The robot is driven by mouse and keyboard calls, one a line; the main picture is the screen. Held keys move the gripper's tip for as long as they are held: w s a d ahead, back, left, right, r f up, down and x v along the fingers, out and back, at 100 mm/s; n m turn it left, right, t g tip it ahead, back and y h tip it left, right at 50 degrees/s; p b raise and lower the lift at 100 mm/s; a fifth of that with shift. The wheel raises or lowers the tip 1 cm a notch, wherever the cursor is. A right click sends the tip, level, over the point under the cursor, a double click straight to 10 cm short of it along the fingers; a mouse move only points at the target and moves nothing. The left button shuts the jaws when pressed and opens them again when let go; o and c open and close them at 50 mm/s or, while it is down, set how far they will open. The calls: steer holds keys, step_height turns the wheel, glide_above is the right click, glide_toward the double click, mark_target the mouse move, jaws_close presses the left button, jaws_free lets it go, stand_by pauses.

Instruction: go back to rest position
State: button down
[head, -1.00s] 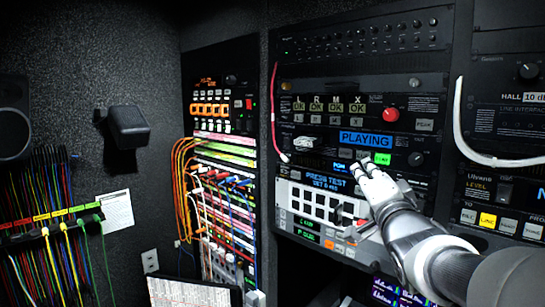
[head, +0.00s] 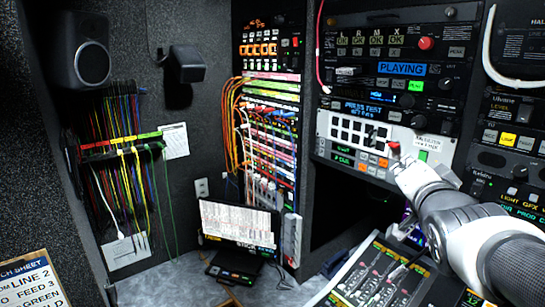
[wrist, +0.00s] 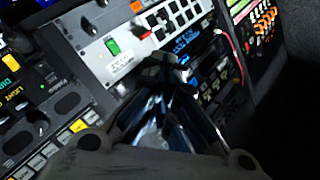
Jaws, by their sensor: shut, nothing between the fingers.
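My gripper (head: 394,160) is at the right of the head view, its fingertips in front of the right end of the white button panel (head: 345,128). It is shut and holds nothing. In the wrist view, my gripper (wrist: 158,72) points toward the same white panel (wrist: 125,62), which has a green button and a red lever. I cannot tell whether the fingertips touch the panel.
A rack with a blue PLAYING display (head: 402,69) stands above the white panel. A patch bay with coloured cables (head: 270,125) is left of it. A monitor (head: 238,225) stands low in the middle. A fader desk (head: 375,275) lies below my arm.

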steer(key=s+a+f+n+g+y+b, duration=0.1)
steer(key=s+a+f+n+g+b, duration=0.2)
steer(key=s+f, duration=0.7)
steer(key=s+a+f+n+g+y+b, duration=0.1)
steer(key=s+a+f+n+g+b, duration=0.3)
steer(key=f, duration=1.3)
steer(key=s+a+f+n+g+y+b, duration=0.1)
steer(key=s+a+f+n+g+b, duration=0.3)
steer(key=s+f+b, duration=0.6)
steer(key=s+a+f, duration=0.1)
steer(key=s+f, duration=0.2)
steer(key=s, duration=0.2)
steer(key=shift+s+a+f+g, duration=0.2)
steer(key=shift+s+g, duration=0.1)
steer(key=shift+s, duration=0.1)
